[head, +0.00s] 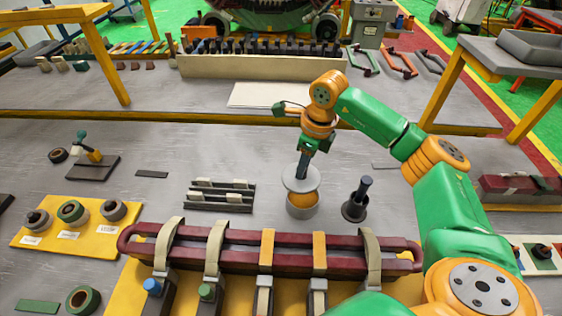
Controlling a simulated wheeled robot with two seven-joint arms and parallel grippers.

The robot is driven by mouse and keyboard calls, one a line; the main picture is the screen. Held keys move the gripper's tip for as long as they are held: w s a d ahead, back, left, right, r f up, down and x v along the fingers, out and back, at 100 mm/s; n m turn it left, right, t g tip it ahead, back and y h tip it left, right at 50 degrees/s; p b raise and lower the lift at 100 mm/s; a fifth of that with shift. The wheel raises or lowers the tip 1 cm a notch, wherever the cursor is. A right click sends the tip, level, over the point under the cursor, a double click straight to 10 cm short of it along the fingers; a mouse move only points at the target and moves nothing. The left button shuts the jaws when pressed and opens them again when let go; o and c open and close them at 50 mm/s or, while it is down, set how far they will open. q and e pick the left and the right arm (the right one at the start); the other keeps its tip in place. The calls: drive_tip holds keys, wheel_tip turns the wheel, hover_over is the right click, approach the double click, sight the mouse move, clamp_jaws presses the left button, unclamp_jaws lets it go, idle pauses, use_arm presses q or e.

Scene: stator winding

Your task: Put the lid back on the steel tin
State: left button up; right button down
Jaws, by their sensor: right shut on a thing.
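The steel tin (302,205) stands on the grey bench near the middle of the head view, with orange-yellow contents showing at its mouth. The round grey lid (301,178) is above the tin, and a gap between them shows the contents. My right gripper (303,167) points down and is shut on the lid at its top. The exact grip point is too small to make out. My left gripper is not in view.
A dark pot with an upright handle (354,205) stands close right of the tin. A dark red coil bar (270,250) with straps lies in front. Slotted grey racks (220,195) lie to the left. A white sheet (275,95) lies behind.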

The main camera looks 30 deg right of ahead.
sight(308, 178)
drive_tip(key=shift+s+d+f, duration=0.15)
drive_tip(key=shift+f, duration=0.15)
drive_tip(key=shift+s+d+f+b, duration=0.2)
drive_tip(key=shift+f+b, duration=0.25)
drive_tip(key=shift+b, duration=0.1)
drive_tip(key=shift+s+d+f+b, duration=0.15)
drive_tip(key=shift+s+f+b, duration=0.05)
drive_tip(key=shift+f+b, duration=0.25)
wheel_tip(308, 178, down, 3)
drive_tip(key=b, duration=0.3)
drive_tip(key=shift+w+a+f, duration=0.1)
drive_tip(key=shift+w+f, duration=0.05)
drive_tip(key=shift+f, duration=0.4)
drive_tip(key=shift+r, duration=0.1)
drive_tip(key=shift+f, duration=0.2)
